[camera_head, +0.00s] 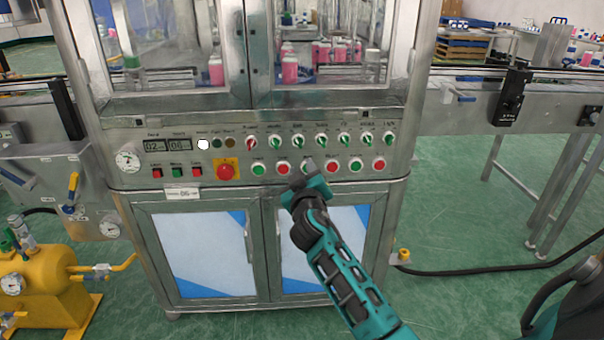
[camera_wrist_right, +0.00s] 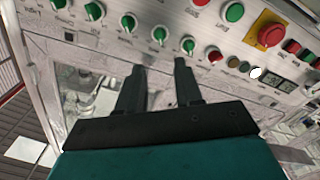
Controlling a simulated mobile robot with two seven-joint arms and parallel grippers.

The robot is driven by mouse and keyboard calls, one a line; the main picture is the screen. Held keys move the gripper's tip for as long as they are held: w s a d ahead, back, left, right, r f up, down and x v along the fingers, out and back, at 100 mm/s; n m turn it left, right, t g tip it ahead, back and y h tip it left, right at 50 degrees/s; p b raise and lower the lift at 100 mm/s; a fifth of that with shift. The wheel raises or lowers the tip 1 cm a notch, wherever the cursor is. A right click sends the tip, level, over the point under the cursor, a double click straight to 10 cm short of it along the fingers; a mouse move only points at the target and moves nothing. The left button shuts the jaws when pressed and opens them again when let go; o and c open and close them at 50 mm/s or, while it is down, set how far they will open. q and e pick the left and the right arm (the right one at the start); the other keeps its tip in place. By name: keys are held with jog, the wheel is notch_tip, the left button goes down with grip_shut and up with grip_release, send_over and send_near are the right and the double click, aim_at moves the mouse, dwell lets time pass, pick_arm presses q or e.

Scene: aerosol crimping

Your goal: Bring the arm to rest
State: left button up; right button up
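My right arm reaches up from the lower right in the head view, teal and black. Its gripper (camera_head: 309,168) is in front of the lower button row of the machine's control panel (camera_head: 400,150). In the right wrist view the two dark fingers of this gripper (camera_wrist_right: 159,65) stand apart with a gap and nothing between them, so it is open and empty. The panel's knobs and buttons lie beyond the fingertips. I cannot tell whether a fingertip touches the panel. My left gripper is in neither view.
The panel carries a red emergency button (camera_head: 225,171) on a yellow plate and several green and red buttons. Glazed doors above show pink containers (camera_head: 290,70). A conveyor (camera_head: 560,95) extends right. A yellow tank unit (camera_head: 45,275) stands lower left. Green floor (camera_head: 470,300) is open at right.

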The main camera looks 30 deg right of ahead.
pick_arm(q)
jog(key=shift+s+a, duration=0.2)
pick_arm(e)
jog(key=shift+s+a, duration=0.15)
jog(key=shift+s, duration=0.1)
dwell(0.3)
